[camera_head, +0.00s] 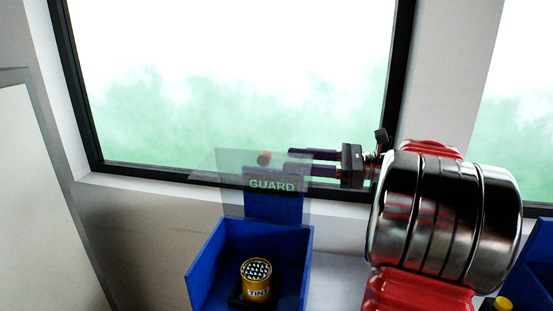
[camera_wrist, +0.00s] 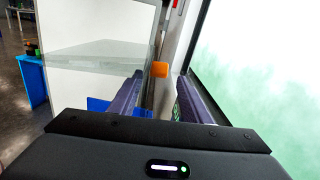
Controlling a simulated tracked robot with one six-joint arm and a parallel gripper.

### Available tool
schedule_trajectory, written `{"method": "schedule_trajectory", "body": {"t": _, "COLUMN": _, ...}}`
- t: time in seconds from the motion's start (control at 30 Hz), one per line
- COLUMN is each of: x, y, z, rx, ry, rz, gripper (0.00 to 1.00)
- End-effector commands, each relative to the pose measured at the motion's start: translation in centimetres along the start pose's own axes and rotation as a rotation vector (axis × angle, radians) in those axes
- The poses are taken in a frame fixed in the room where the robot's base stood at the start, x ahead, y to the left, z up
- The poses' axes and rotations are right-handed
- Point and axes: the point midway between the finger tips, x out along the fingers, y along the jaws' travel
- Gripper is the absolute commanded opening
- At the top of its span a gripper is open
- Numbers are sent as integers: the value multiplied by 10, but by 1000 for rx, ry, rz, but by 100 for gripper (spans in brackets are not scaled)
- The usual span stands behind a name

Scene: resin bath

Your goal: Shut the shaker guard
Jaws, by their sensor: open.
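The shaker guard (camera_head: 228,163) is a clear panel marked "GUARD" at the top of the blue shaker (camera_head: 205,265). It is raised, and the shaker's front is open below it. An orange knob (camera_head: 264,158) sits on the guard. In the wrist view the orange knob (camera_wrist: 160,69) shows ahead between the fingers, and the clear panel (camera_wrist: 95,55) lies to the left.
A large window with a black frame (camera_head: 78,95) is behind the shaker. A pale panel (camera_head: 35,190) stands at the left. A yellow object (camera_head: 502,303) is at the lower right corner. A blue table (camera_wrist: 33,78) stands far left in the wrist view.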

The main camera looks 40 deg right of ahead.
Motion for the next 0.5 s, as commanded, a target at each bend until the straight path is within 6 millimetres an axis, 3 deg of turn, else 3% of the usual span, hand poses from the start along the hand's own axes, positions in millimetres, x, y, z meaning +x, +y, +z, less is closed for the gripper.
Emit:
{"method": "schedule_trajectory", "body": {"t": 0.3, "x": 45, "y": 0, "z": 0, "rx": 0, "ry": 0, "rz": 1, "gripper": 44}}
{"method": "schedule_trajectory", "body": {"t": 0.5, "x": 56, "y": 0, "z": 0, "rx": 0, "ry": 1, "rz": -2, "gripper": 44}}
